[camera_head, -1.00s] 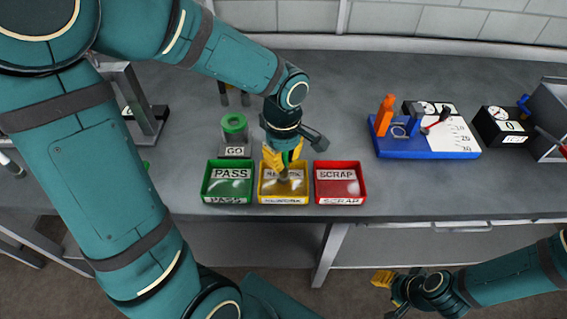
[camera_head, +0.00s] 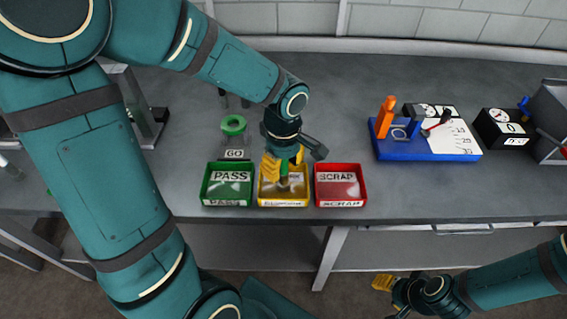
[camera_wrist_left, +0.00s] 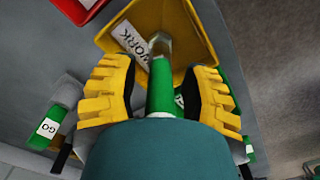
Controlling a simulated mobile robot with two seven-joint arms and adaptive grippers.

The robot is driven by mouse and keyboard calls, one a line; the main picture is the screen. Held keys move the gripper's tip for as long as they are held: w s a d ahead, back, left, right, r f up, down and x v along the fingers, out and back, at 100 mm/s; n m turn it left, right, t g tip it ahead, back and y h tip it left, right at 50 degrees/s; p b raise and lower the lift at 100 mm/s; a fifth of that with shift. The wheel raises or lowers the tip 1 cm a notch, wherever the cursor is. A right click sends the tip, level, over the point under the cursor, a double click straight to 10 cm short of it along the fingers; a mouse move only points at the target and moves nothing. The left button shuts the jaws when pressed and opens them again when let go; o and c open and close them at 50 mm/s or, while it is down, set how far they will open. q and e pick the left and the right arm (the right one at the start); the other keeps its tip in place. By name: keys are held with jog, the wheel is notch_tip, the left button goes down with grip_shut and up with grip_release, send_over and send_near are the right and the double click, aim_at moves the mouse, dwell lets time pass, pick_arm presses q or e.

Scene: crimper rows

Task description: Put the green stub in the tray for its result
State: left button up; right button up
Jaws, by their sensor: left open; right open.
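The green stub (camera_wrist_left: 160,88) stands between the two fingers of my left gripper in the left wrist view. Its metal end reaches into the yellow REWORK tray (camera_wrist_left: 202,22). My right gripper (camera_head: 384,284) is open and empty, in front of the bench at the lower right. Whether the stub touches the tray floor is hard to tell.
The green PASS tray (camera_head: 207,187) is left of the yellow tray, and the red SCRAP tray (camera_head: 361,185) is right of it. A GO gauge with a green ring (camera_head: 233,125) stands behind PASS. A blue board (camera_head: 425,153) with tools lies at the right.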

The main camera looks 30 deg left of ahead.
pick_arm(q)
notch_tip(320, 180, up, 11)
jog(key=p, duration=0.2)
jog(key=shift+f+p, duration=0.1)
jog(key=shift+p, duration=0.2)
jog(key=shift+r, duration=0.65)
pick_arm(e)
jog(key=shift+s+r, duration=0.1)
jog(key=shift+r, duration=1.4)
